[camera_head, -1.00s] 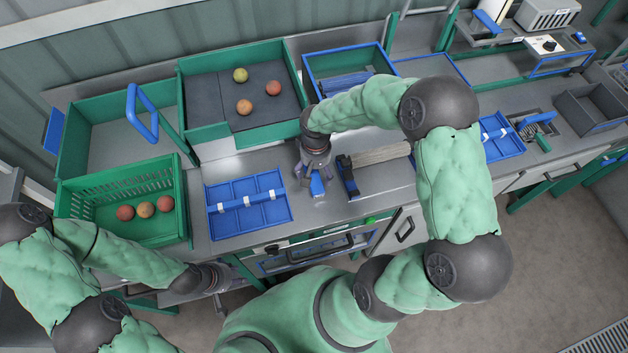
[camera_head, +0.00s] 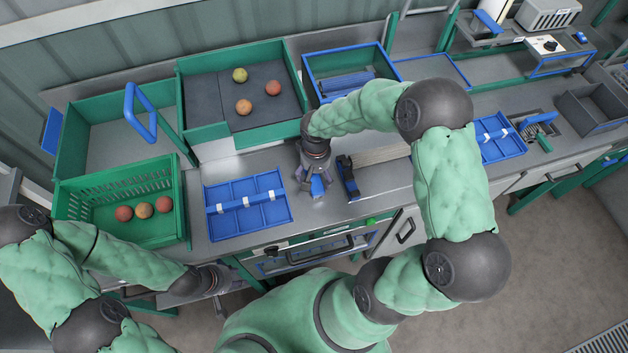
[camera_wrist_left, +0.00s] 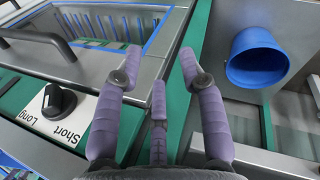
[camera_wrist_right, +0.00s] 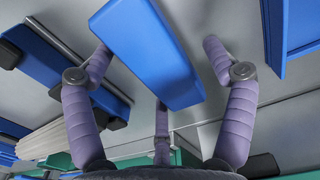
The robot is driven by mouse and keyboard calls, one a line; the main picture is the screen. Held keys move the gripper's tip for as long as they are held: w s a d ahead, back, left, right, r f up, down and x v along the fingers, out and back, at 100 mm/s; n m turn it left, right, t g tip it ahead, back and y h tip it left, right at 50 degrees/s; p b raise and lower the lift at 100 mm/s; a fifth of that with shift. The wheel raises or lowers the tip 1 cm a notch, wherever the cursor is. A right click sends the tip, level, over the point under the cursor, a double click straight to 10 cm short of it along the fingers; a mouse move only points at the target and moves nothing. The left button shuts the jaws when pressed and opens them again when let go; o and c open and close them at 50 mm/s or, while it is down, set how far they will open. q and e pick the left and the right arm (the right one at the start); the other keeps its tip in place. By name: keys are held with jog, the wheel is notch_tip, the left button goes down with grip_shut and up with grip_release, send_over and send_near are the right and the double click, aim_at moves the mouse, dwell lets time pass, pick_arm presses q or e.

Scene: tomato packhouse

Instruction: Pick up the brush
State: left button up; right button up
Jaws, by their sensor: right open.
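My right gripper (camera_head: 314,184) is open over the steel worktop, right of the blue divided tray. A smooth blue block (camera_wrist_right: 152,52), which may be the brush, lies between its spread fingers in the right wrist view, with visible gaps on both sides. In the head view the block (camera_head: 318,187) shows just below the fingers, partly hidden by them; no bristles are visible. My left gripper (camera_wrist_left: 158,52) is open and empty, low in front of the counter near the green crate. A blue bristled item (camera_head: 538,118) stands far right by the sink.
A blue-ended scraper-like piece (camera_head: 348,178) and a ribbed pale strip (camera_head: 382,155) lie close right of my right gripper. The blue tray (camera_head: 208,228) is close left. A green crate (camera_head: 183,205) holds tomatoes. A blue cup (camera_wrist_left: 258,58) is beside my left gripper.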

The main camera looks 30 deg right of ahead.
jog(key=c, duration=1.3)
jog(key=shift+r, duration=0.1)
jog(key=shift+r+p, duration=0.4)
jog(key=shift+p, duration=0.1)
notch_tip(320, 180, up, 3)
jog(key=shift+f, duration=0.15)
jog(key=s+r, duration=0.1)
jog(key=r, duration=0.1)
jog(key=s+a+r+p, duration=0.1)
jog(key=s+r, duration=0.1)
jog(key=s+a+r+p, duration=0.1)
jog(key=r, duration=0.1)
jog(key=shift+s+r, duration=0.2)
jog(key=shift+s, duration=0.2)
jog(key=s+a+r, duration=0.3)
jog(key=s, duration=0.5)
jog(key=shift+a+r+p, duration=0.2)
jog(key=shift+a+p, duration=0.1)
jog(key=shift+p, duration=0.1)
